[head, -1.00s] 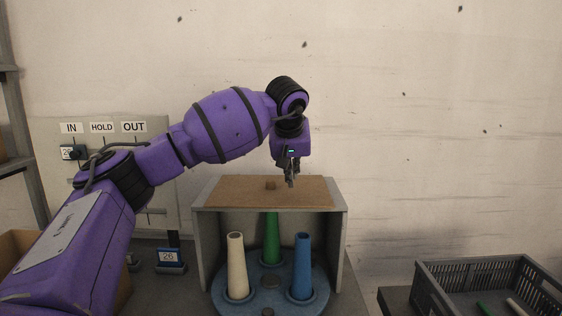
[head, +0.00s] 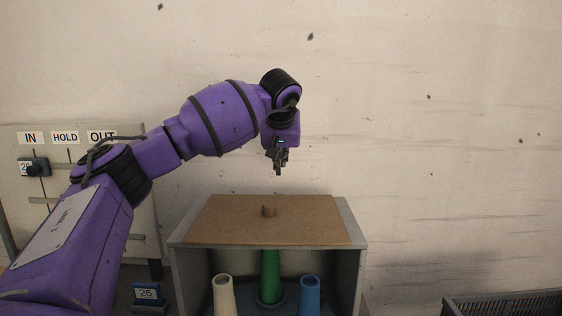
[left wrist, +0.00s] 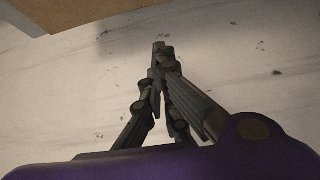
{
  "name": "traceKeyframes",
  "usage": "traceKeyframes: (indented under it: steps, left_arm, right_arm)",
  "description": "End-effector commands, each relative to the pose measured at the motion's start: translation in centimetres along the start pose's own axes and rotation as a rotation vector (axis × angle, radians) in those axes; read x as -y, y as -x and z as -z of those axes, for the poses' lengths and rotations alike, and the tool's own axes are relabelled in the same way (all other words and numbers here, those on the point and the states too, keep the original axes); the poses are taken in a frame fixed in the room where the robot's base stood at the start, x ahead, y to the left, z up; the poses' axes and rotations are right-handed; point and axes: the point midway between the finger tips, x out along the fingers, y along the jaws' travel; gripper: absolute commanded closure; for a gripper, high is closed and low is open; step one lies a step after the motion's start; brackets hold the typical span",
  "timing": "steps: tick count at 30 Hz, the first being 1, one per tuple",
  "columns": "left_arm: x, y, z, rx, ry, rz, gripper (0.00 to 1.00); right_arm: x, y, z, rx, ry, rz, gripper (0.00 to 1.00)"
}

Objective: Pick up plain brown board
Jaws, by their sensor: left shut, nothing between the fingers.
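The plain brown board (head: 262,228) lies flat as the top of a grey open-fronted housing (head: 186,240). My left gripper (head: 278,172) points down above the board's far part, with a clear gap in the picture. It is shut and empty; the left wrist view shows its fingertips (left wrist: 160,48) together. A brown edge at the top left of the left wrist view may be the board, but I cannot tell. My right gripper is not in view.
Inside the housing stand a cream cone (head: 224,296), a green cone (head: 270,274) and a blue cone (head: 309,296). A dark crate (head: 510,302) is at the lower right.

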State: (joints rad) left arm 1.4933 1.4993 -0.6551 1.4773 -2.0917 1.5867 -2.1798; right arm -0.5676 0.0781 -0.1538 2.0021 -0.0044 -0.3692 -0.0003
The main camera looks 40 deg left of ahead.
Motion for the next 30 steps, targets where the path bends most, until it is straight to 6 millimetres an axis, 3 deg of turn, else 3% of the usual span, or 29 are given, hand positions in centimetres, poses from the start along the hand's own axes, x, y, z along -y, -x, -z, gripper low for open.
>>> traceKeyframes:
  steps: [3, 11, 18, 30]
  left_arm:
    - [0.0, -2.7, -0.1, 0.004, 0.001, 0.003, 1.00]
    - [0.0, -7.4, -0.1, 0.003, 0.001, 0.001, 1.00]
    - [0.1, -5.2, -2.1, -0.003, -0.001, -0.001, 1.00]
    - [0.0, -4.8, -3.2, 0.000, 0.000, 0.000, 1.00]
  right_arm:
    - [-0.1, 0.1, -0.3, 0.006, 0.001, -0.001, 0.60]
    - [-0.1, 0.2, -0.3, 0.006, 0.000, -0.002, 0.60]
    - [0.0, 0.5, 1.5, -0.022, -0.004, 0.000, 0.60]
    - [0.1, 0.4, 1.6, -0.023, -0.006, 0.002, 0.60]
